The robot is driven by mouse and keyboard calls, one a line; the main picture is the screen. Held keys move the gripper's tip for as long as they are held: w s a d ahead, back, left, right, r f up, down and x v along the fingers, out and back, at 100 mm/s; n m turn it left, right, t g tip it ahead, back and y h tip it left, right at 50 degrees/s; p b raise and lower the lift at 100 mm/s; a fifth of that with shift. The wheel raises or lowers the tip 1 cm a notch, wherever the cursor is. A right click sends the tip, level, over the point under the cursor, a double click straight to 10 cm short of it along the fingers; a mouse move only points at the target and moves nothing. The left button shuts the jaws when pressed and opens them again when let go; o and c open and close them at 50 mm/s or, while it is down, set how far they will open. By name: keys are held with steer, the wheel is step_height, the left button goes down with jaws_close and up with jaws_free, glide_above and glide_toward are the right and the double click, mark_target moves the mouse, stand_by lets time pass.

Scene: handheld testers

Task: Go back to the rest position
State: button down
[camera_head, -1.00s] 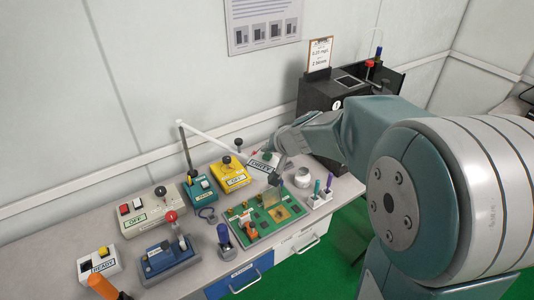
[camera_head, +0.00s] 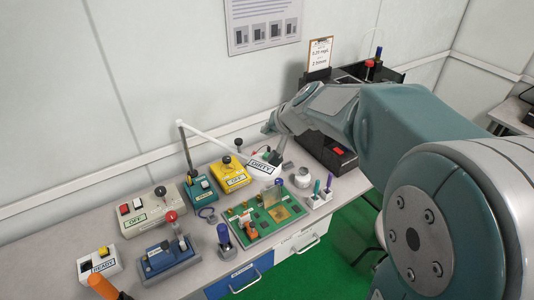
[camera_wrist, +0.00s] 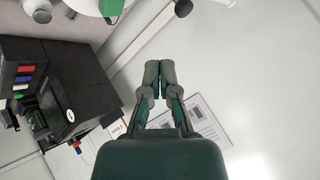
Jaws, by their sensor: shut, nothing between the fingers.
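My gripper (camera_head: 269,128) is in the air near the wall, above the back of the bench (camera_head: 95,226). In the wrist view my gripper (camera_wrist: 159,66) is shut, its two fingers together with nothing between them. It points at the pale wall, apart from the testers. My arm reaches in from the right and hides part of the black machine (camera_head: 324,152). The machine also shows on the left in the wrist view (camera_wrist: 85,68).
A green circuit board (camera_head: 262,220) lies in front. The wall by the poster (camera_head: 262,22) is clear.

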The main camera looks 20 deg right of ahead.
steer(key=s+n+g+h, duration=0.2)
steer(key=s+n+h, duration=0.1)
steer(key=s, duration=2.4)
steer(key=shift+f+n+g+h, duration=0.15)
steer(key=shift+n+g+h, duration=0.25)
steer(key=shift+n, duration=0.2)
